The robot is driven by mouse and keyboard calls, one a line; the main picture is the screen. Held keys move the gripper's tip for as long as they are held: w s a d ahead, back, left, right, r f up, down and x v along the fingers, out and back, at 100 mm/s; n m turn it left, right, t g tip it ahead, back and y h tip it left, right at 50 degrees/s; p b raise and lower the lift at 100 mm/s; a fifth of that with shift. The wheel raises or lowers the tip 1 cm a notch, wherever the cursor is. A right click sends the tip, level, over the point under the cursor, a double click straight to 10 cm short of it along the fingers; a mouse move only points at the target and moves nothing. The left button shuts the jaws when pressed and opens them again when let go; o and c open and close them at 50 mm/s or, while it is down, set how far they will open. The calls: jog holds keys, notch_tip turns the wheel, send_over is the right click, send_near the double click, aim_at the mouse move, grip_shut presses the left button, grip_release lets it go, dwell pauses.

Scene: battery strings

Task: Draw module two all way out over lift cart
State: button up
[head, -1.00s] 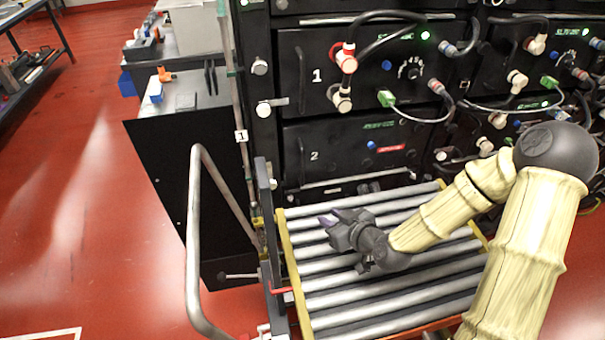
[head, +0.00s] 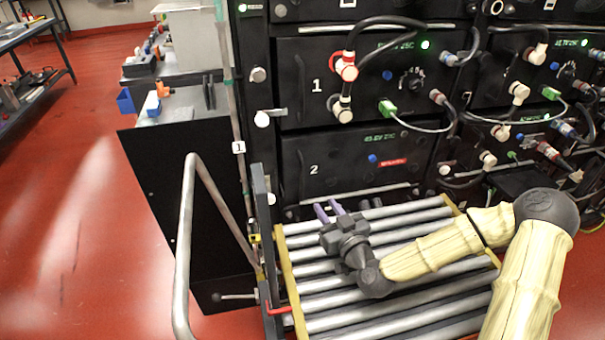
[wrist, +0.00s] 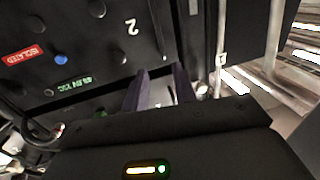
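Module two (head: 345,178) is a black front marked "2" in the rack, with a red label, a blue knob and a green readout. It sits in its bay under module one, with no cable seen on it. Its front also fills the upper left of the wrist view (wrist: 85,58), turned over. The lift cart (head: 287,285) has a roller top between yellow side rails and stands against the rack below module two. My gripper (head: 329,210) is over the rollers near the rack, fingers pointing at the module's lower left. Its purple fingers (wrist: 160,88) are apart, with nothing seen held.
Module one (head: 385,80) above has cables and connectors, one hanging low. More cabled modules stand to the right. The cart's bent metal handle (head: 184,245) and a dark post (head: 262,220) stand left of my gripper. Red floor at left is clear.

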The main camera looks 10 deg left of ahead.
jog(key=x, duration=1.5)
jog(key=shift+w+a, duration=0.15)
jog(key=shift+a, duration=0.05)
grip_shut()
jog(key=shift+f, duration=0.1)
dwell(0.7)
